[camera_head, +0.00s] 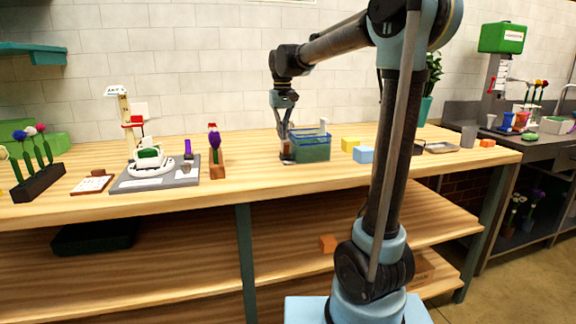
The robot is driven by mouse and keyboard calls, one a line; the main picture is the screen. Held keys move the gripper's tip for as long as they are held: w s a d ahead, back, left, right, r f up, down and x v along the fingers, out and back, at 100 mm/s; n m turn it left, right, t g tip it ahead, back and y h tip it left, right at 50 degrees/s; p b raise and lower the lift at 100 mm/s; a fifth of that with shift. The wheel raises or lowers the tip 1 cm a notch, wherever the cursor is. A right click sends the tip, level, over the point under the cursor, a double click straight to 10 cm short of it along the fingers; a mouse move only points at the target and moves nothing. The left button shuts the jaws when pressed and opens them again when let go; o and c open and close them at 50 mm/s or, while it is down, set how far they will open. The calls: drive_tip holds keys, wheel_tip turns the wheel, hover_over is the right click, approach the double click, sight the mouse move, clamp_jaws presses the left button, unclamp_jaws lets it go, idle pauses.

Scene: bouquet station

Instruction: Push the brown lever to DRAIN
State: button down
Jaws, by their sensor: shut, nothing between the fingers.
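A teal, see-through basin (314,151) stands on the wooden bench, with a pale upright post (323,126) at its back right. My gripper (285,143) points down at the left side of this basin, its fingers closed together. A small brown piece (288,157) shows right at the fingertips, low beside the basin's left wall; it may be the lever. I cannot tell whether the fingers touch it. No DRAIN marking is readable at this size, so the lever's position cannot be told.
A yellow block (350,144) and a blue block (363,155) sit right of the basin. A wooden holder with a purple flower (216,158) stands to the left, beyond a clear stretch of bench. A grey board (155,179) with a white device lies further left.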

drive_tip(key=shift+r, duration=2.05)
